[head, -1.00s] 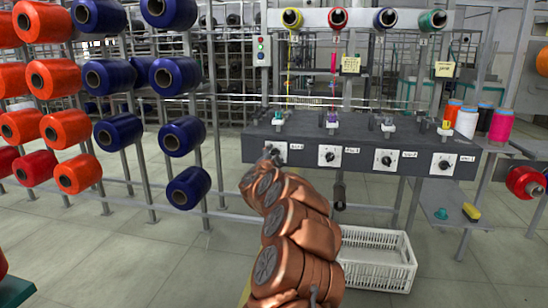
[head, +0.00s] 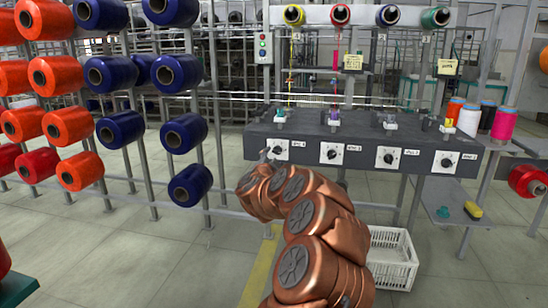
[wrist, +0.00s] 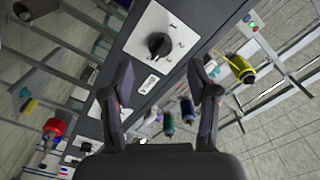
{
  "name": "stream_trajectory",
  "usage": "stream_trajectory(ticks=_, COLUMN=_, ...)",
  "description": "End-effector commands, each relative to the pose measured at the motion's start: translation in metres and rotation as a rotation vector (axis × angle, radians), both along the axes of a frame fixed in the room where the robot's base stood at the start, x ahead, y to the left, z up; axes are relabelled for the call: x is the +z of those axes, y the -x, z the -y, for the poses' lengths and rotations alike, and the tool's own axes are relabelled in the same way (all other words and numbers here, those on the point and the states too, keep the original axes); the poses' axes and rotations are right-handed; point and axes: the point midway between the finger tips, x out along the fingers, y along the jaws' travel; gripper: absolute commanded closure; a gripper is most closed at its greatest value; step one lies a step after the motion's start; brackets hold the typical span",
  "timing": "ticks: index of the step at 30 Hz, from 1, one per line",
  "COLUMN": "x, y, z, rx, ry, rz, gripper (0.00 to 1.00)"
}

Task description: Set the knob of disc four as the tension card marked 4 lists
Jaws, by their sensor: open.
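A dark grey rail (head: 365,143) carries a row of black knobs on white plates. The leftmost knob (head: 278,149) is beside the end of my arm; the others are a second knob (head: 331,153), a third (head: 389,157) and a rightmost one (head: 446,161). Small white tags sit beside them, too small to read surely. In the wrist view a knob (wrist: 158,45) sits on a white plate with 1, 2 and 3 printed. My gripper (wrist: 162,80) is open and empty, its fingers apart from this knob. Two yellow cards, one left (head: 352,62) and one right (head: 447,67), hang above the rail; their writing is unreadable.
Racks of orange and blue bobbins (head: 188,134) stand at the left. A white crate (head: 392,258) is on the floor below the rail. A grey shelf (head: 450,207) holds a teal object and a yellow block.

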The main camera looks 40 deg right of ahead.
Motion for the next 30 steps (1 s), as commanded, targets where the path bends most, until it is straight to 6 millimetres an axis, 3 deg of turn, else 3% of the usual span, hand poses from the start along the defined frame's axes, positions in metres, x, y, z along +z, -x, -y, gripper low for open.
stream_trajectory(ticks=16, x=0.0, y=0.032, z=-0.047, rx=0.002, ry=-0.001, rz=-0.002, gripper=0.4)
stream_trajectory(ticks=30, x=0.0, y=0.036, z=-0.053, rx=0.001, ry=0.001, rz=-0.001, gripper=0.4)
